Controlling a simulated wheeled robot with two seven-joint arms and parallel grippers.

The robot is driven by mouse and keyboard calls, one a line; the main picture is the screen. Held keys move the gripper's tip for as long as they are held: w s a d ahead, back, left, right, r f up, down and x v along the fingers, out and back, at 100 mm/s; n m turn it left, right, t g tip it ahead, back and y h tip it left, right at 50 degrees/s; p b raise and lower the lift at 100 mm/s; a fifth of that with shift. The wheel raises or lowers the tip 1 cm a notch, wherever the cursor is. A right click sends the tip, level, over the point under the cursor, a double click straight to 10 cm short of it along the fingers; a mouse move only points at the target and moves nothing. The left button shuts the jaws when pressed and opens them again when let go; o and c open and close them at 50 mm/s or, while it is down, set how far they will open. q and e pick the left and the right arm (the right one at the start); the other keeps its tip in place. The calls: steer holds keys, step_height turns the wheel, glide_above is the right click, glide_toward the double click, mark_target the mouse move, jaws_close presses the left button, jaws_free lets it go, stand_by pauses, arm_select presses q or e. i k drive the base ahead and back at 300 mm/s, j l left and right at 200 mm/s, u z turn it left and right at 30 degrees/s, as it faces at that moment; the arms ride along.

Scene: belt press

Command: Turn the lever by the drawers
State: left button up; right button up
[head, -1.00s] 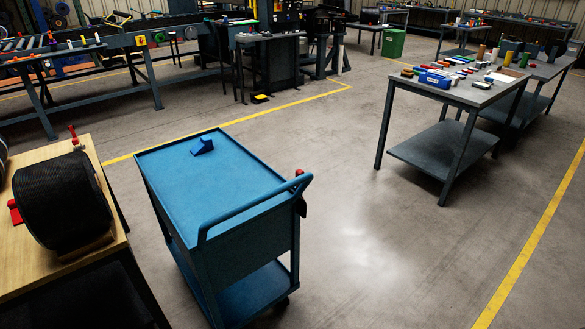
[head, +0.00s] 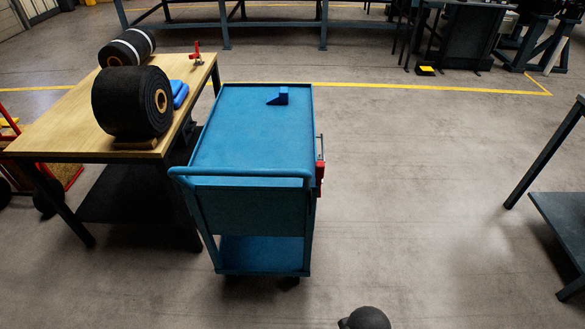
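I see no drawers in the head view, and I cannot make out a lever beside any. A red-handled tool or clamp (head: 320,172) hangs on the right side of a blue cart (head: 240,135). Another small red clamp (head: 196,52) stands at the far right corner of a wooden table (head: 85,125). Neither of my grippers shows. A dark rounded part, perhaps of my own arm, shows at the bottom edge.
The cart carries a blue wedge block (head: 278,97). Black belt rolls (head: 130,102) lie on the wooden table. A grey table (head: 560,215) stands at the right edge. The floor between the cart and the grey table is clear.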

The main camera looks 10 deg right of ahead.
mark_target(320, 166)
steer(key=i+l+u, duration=0.1)
steer(key=l, duration=0.55)
steer(key=l+u, duration=0.1)
steer(key=l, duration=0.6)
steer(key=i, duration=0.3)
steer(key=k+l, duration=0.15)
steer(key=k, duration=0.5)
steer(key=k+l+u, duration=0.1)
steer(key=k, duration=0.55)
